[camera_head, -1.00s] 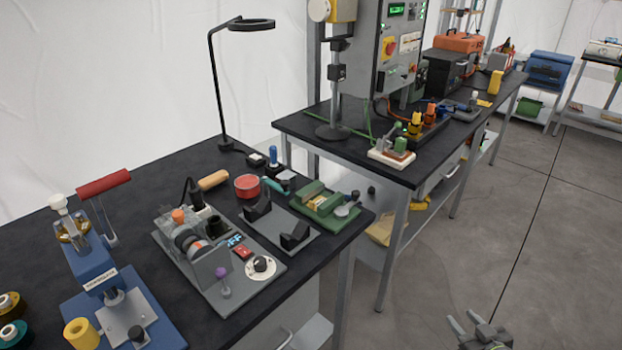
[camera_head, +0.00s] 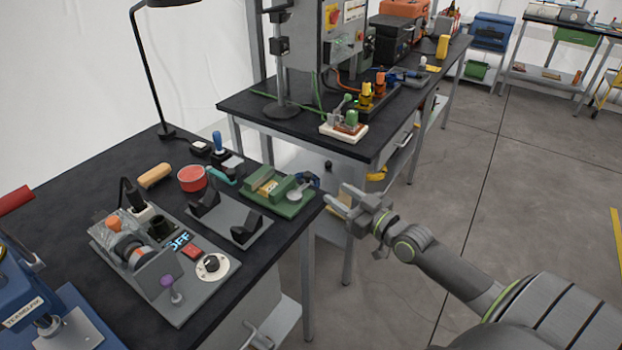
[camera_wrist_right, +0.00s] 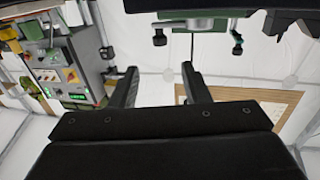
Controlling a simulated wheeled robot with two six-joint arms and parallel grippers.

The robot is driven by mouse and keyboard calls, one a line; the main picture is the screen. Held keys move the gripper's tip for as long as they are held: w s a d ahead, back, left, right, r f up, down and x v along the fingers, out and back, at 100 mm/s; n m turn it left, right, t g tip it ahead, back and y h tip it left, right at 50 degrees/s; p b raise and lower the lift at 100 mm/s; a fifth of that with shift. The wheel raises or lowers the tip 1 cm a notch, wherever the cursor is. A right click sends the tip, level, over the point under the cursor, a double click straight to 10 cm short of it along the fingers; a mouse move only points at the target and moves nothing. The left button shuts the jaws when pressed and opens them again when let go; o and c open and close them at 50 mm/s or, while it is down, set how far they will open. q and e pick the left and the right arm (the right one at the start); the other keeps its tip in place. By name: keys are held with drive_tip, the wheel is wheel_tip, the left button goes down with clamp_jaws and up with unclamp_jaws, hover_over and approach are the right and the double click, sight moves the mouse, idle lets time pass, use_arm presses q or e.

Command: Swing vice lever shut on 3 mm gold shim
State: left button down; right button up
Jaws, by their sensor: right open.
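The green vice (camera_head: 290,207) sits at the right end of the near black bench. A small gold piece (camera_head: 264,184), apparently the shim, lies at its jaws. A grey disc (camera_head: 294,196) and a dark blue knob (camera_head: 313,180) are at its right side; I cannot tell the lever's exact position. My right gripper (camera_head: 338,197) is open and empty, just right of the vice and beyond the bench edge, apart from it. In the right wrist view my fingers (camera_wrist_right: 158,88) stand apart with nothing between them. My left gripper is out of view.
A grey plate with black V-blocks (camera_head: 234,220) sits left of the vice. A motor rig (camera_head: 180,260), a red tin (camera_head: 192,178) and a lamp (camera_head: 150,75) share the bench. A second bench (camera_head: 290,128) stands behind. Open floor lies to the right.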

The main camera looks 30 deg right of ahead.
sight(311, 176)
drive_tip(key=w, duration=0.3)
drive_tip(key=w+a+b, duration=0.1)
drive_tip(key=w, duration=0.6)
drive_tip(key=shift+w+a, duration=0.1)
drive_tip(key=shift+a, duration=0.3)
clamp_jaws()
